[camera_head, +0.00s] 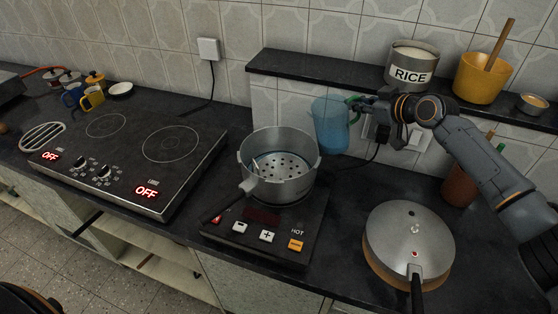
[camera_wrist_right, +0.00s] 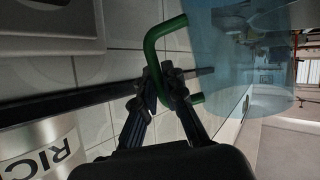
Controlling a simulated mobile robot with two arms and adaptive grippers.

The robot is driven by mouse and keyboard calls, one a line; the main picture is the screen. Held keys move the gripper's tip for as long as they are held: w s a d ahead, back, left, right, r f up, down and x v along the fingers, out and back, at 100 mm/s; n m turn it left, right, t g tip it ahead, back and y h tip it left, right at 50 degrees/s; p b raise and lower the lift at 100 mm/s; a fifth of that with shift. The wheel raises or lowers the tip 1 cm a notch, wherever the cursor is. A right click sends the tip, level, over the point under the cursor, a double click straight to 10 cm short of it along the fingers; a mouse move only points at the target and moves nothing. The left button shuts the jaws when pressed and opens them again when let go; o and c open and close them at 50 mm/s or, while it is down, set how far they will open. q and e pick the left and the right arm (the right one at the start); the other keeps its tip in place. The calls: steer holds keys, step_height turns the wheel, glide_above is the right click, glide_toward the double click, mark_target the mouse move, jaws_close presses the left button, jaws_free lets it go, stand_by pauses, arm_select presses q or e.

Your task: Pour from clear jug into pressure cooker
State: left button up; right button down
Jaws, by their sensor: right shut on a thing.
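The clear jug (camera_head: 329,127) is bluish and see-through with a green handle. My right gripper (camera_head: 358,104) is shut on the handle and holds the jug up, a little right of and above the pressure cooker. The jug looks roughly upright in the head view. In the right wrist view the jug (camera_wrist_right: 225,45) fills the upper right, and the gripper (camera_wrist_right: 165,85) closes around its green handle. The pressure cooker (camera_head: 275,187) stands open on a small hot plate (camera_head: 262,238), with a perforated plate inside. Its lid (camera_head: 408,240) lies to the right. My left gripper is out of view.
A shelf (camera_head: 330,73) runs behind the jug, holding a RICE canister (camera_head: 412,66), a yellow pot (camera_head: 482,78) and a small bowl (camera_head: 532,103). A two-ring cooktop (camera_head: 130,150) is at left. A terracotta-coloured container (camera_head: 458,186) stands behind the lid.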

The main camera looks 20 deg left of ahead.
steer(key=b, duration=0.1)
steer(key=f+b, duration=0.2)
steer(key=shift+w+d+m+y, duration=0.25)
steer(key=shift+w+m+y, duration=0.05)
steer(key=shift+w+m, duration=0.1)
arm_select(q)
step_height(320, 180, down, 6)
steer(key=b, duration=0.2)
arm_select(e)
steer(key=shift+w+d+f+m+g+y, duration=0.3)
steer(key=shift+f+m+g+y, duration=0.05)
steer(key=shift+m+g+y, duration=0.05)
arm_select(q)
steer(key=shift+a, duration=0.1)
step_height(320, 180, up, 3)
steer(key=p, duration=0.3)
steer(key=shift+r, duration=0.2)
arm_select(e)
step_height(320, 180, up, 6)
